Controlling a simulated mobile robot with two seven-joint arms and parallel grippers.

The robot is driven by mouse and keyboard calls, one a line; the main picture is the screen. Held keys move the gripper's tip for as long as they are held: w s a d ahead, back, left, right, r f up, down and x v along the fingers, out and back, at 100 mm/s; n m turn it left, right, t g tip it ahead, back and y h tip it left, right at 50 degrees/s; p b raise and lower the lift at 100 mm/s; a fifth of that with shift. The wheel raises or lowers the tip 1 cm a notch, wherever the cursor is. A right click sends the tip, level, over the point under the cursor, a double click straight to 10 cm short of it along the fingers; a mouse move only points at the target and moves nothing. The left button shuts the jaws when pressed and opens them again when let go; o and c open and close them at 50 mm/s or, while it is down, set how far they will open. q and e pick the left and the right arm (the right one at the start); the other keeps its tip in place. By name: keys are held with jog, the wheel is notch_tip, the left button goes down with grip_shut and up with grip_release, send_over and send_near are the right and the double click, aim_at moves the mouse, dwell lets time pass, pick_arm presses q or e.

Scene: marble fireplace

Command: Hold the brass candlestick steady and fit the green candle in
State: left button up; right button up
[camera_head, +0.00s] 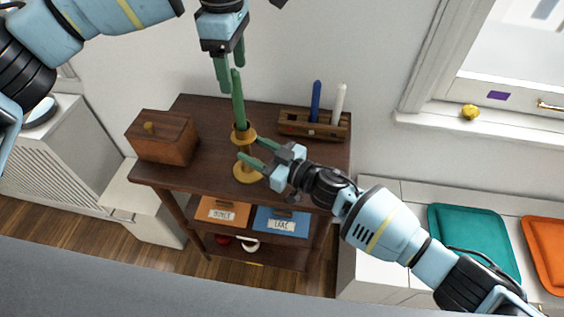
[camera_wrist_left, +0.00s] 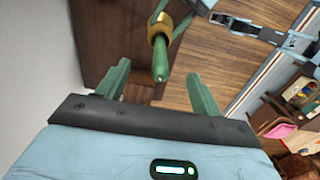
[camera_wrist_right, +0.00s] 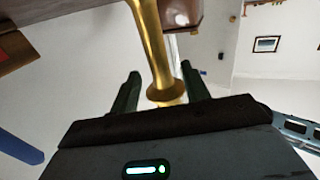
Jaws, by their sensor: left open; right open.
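The brass candlestick (camera_head: 248,173) stands upright on the dark wooden table. The green candle (camera_head: 238,100) stands in its cup, roughly upright. In the left wrist view the candle (camera_wrist_left: 161,63) points up toward the camera from the brass cup (camera_wrist_left: 160,28). My left gripper (camera_head: 230,72) is open just above the candle's top, not holding it. My right gripper (camera_head: 252,151) is open at the candlestick's stem. In the right wrist view the brass stem (camera_wrist_right: 152,40) shows between its spread fingers, with a gap to them. How deep the candle sits inside the cup is hidden.
A wooden rack (camera_head: 292,123) with a blue candle (camera_head: 316,100) and a white candle (camera_head: 338,103) stands at the back right. A lidded wooden box (camera_head: 163,142) is at the left. Labelled orange (camera_head: 218,208) and blue (camera_head: 283,218) bins sit below the tabletop.

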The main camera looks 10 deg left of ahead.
jog(key=v, duration=0.8)
jog(key=shift+s+d, duration=0.2)
jog(key=shift+d, duration=0.1)
